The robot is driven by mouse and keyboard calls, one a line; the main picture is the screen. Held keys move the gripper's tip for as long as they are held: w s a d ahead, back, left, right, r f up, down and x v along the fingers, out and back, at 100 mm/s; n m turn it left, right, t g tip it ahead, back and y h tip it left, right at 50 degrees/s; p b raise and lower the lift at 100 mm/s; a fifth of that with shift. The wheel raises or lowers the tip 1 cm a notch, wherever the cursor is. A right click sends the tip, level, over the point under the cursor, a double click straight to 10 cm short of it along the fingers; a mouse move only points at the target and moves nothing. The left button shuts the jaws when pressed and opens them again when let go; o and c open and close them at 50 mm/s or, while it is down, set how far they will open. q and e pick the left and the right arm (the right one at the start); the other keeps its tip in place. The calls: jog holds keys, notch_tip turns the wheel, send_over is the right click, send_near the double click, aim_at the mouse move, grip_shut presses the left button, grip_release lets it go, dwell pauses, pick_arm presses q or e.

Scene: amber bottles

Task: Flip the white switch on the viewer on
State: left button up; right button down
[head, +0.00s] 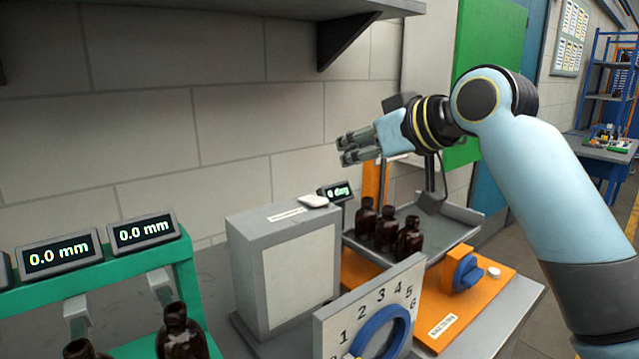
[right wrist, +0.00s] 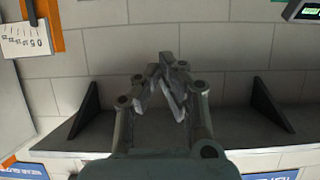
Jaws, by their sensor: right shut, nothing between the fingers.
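The viewer (head: 284,268) is a grey box with a pale front panel, standing at the middle of the bench in the head view. The white switch (head: 313,201) is on its top at the right end, beside a small label. The pale front panel looks unlit. My right gripper (head: 343,150) is shut and empty, above and to the right of the switch, apart from it and pointing left. In the right wrist view its fingers (right wrist: 165,75) meet in front of the block wall, and the viewer does not show there. My left gripper is not in view.
Several amber bottles (head: 386,232) stand on a grey tray on an orange scale. A numbered dial panel (head: 372,308) stands in front. A green stand with displays (head: 143,231) is at left, with bottles below. A shelf (head: 290,8) hangs above.

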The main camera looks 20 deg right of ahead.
jog(key=p, duration=0.1)
send_over(321, 201)
jog(key=s, duration=0.2)
notch_tip(321, 201, down, 2)
jog(key=w+f, duration=0.1)
jog(key=w+f+p, duration=0.1)
jog(key=w, duration=0.1)
jog(key=shift+w+a, duration=0.1)
jog(key=shift+a, duration=0.05)
jog(key=f, duration=0.1)
jog(key=s+f, duration=0.1)
jog(key=f, duration=0.1)
jog(key=shift+d+f+p, duration=0.1)
jog(key=shift+d+p, duration=0.1)
jog(key=shift+p, duration=0.15)
jog(key=shift+f, duration=0.2)
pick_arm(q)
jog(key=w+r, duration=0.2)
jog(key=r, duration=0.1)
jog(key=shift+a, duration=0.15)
pick_arm(e)
jog(key=shift+f, duration=0.15)
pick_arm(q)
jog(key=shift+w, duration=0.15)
